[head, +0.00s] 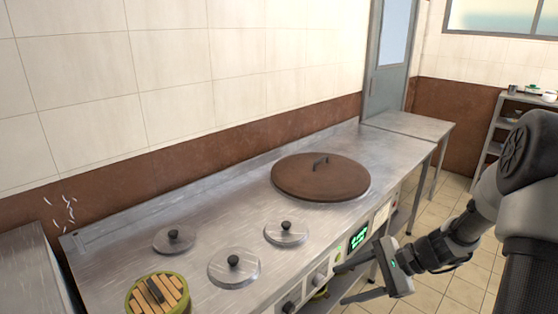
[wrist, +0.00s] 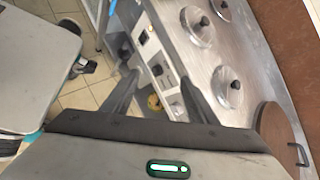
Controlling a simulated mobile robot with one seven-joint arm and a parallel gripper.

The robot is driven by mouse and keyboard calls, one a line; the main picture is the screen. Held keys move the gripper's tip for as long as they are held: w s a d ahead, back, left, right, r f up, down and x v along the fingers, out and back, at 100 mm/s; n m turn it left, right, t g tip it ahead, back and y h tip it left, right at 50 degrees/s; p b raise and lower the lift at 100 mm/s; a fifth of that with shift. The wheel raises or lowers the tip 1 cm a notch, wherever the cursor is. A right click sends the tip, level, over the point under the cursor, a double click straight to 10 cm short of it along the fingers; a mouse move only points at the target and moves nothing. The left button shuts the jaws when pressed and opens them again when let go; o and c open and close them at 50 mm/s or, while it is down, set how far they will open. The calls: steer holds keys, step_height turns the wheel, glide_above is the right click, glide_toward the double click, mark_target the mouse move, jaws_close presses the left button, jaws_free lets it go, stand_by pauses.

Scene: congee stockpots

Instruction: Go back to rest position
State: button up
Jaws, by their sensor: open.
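My gripper (head: 352,284) is at the front right of the steel counter, beside the control panel, with its fingers apart and nothing between them. In the wrist view my gripper (wrist: 155,97) shows both fingers spread, with the counter's front panel and knobs beyond them. It appears clear of the counter, though the gap is hard to judge. My arm reaches in from the right side of the head view.
The steel counter (head: 205,205) holds a large brown lid (head: 320,178), several small steel lids (head: 234,268) with black knobs, and a round wooden-slatted lid (head: 158,296). A side table (head: 410,125) and shelf (head: 515,112) stand beyond. Tiled floor (head: 455,215) is open at right.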

steer(key=s+a+r+n+t+h, duration=0.1)
steer(key=s+a+r+n+h, duration=0.2)
steer(key=r, duration=0.4)
steer(key=s+a+r+n+h, duration=0.2)
steer(key=s+a+r+n, duration=0.15)
steer(key=r, duration=0.35)
steer(key=s+a+r+n+t+h, duration=0.1)
steer(key=s+a+r+n+h, duration=0.15)
steer(key=r+n, duration=0.35)
steer(key=s+d+r+n+t+h, duration=0.1)
steer(key=s+d, duration=0.2)
steer(key=s, duration=0.2)
steer(key=s+d+r+n+h, duration=0.1)
steer(key=s+d+r, duration=0.1)
steer(key=s, duration=0.3)
step_height(320, 180, up, 20)
steer(key=d+p, duration=0.1)
steer(key=p, duration=1.9)
steer(key=shift+d+p, duration=0.2)
steer(key=shift+p, duration=0.2)
steer(key=shift+s+f, duration=0.1)
